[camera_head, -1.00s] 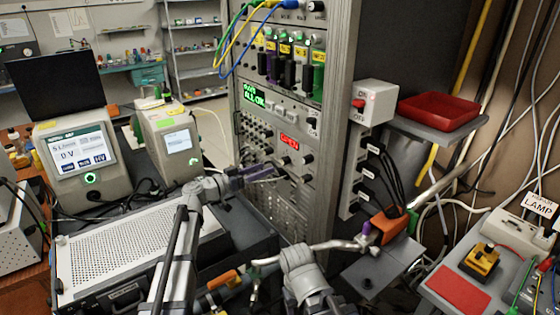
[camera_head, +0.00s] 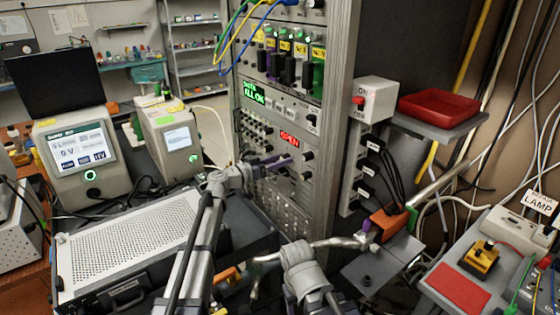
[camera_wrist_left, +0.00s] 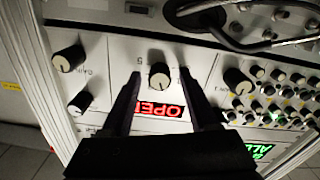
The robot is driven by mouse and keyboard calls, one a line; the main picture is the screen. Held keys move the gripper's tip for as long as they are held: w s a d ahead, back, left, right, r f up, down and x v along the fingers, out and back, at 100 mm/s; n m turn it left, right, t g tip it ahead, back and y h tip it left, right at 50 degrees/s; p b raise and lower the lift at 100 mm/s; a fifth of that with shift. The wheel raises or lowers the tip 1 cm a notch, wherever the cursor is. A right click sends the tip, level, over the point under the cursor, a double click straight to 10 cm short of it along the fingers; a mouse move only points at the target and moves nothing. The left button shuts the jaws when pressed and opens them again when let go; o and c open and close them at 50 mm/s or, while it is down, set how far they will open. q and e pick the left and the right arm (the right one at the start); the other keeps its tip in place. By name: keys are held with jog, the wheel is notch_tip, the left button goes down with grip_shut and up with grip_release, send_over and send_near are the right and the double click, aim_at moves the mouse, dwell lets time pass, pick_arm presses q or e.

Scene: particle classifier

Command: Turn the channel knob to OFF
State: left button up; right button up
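In the left wrist view, a black knob (camera_wrist_left: 159,75) sits on the pale panel, in line with the gap between the fingertips of my left gripper (camera_wrist_left: 160,73). The fingers are open, with space visible on both sides of the knob. I cannot tell how deep the tips reach around it. A red display reading OPEN (camera_wrist_left: 160,110) is beside this knob and also shows in the head view (camera_head: 289,138). In the head view, my left gripper (camera_head: 279,162) is at the rack panel and hides the knob. My right gripper (camera_head: 366,229) is by an orange part; its fingers are unclear.
Neighbouring knobs (camera_wrist_left: 69,59) and (camera_wrist_left: 238,80) are close on both sides of my left fingers. A dark cable or handle (camera_wrist_left: 250,35) crosses the panel nearby. In the head view, a switch box (camera_head: 376,99) and red tray (camera_head: 438,108) are right of the rack.

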pick_arm(q)
grip_shut()
jog(key=shift+n, duration=0.3)
dwell(0.3)
jog(key=shift+n, duration=8.9)
jog(key=shift+o, duration=0.6)
grip_release()
jog(key=v, duration=0.7)
jog(key=shift+s+a, duration=0.25)
jog(key=shift+a, duration=0.05)
